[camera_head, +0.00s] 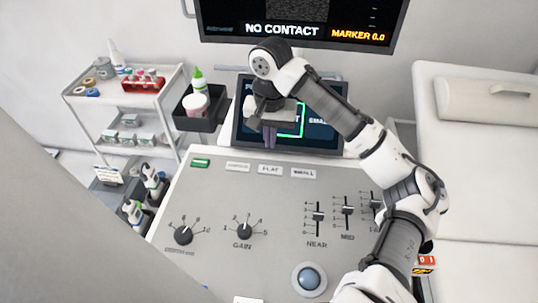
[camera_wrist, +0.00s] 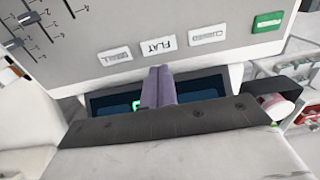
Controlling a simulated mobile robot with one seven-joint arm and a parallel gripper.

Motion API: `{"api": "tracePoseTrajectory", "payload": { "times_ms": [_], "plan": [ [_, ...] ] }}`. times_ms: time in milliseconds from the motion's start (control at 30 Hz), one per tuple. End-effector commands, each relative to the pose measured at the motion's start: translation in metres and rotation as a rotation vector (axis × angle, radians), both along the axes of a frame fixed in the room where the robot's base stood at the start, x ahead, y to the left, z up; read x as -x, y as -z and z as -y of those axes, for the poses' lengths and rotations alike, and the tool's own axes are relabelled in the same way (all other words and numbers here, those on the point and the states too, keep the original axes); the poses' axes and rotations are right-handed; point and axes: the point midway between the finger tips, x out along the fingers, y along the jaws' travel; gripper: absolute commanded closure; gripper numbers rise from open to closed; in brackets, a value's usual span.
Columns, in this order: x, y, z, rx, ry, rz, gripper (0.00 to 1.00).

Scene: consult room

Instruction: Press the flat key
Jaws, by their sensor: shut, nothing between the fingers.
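The flat key (camera_head: 270,169) is a small pale key labelled FLAT on the grey console. It sits in a row between two other pale keys, and shows no fingers touching it in the head view. In the wrist view the flat key (camera_wrist: 158,47) lies just beyond my fingertips. My gripper (camera_head: 269,147) is above the far edge of the console, in front of the tilted screen, with its fingers pointing down. In the wrist view its two purple-grey fingers (camera_wrist: 158,70) are together with nothing between them, tips close to the key's edge in the picture.
Pale keys (camera_head: 237,167) and (camera_head: 303,173) flank the flat key; a green key (camera_head: 201,162) is at left. The tilted screen (camera_head: 318,130) stands behind. Knobs (camera_head: 244,231), sliders (camera_head: 318,218) and a trackball (camera_head: 309,279) are nearer. A black holder (camera_head: 190,119) with bottles is at left.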

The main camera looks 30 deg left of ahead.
Motion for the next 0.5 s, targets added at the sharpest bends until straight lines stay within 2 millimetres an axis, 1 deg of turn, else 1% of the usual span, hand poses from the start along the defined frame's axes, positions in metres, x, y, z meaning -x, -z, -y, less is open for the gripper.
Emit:
{"api": "tracePoseTrajectory", "payload": {
  "times_ms": [33, 100, 200, 300, 500],
  "plan": [
    [-0.001, -0.009, 0.0, 0.001, 0.001, 0.005, 1.0],
    [-0.001, -0.02, 0.0, 0.001, 0.0, 0.005, 1.0],
    [-0.001, -0.031, 0.0, 0.0, 0.002, 0.004, 1.0],
    [0.0, -0.038, 0.0, 0.0, 0.001, 0.002, 1.0],
    [0.0, -0.043, 0.0, -0.001, 0.001, 0.002, 1.0]
  ]
}}
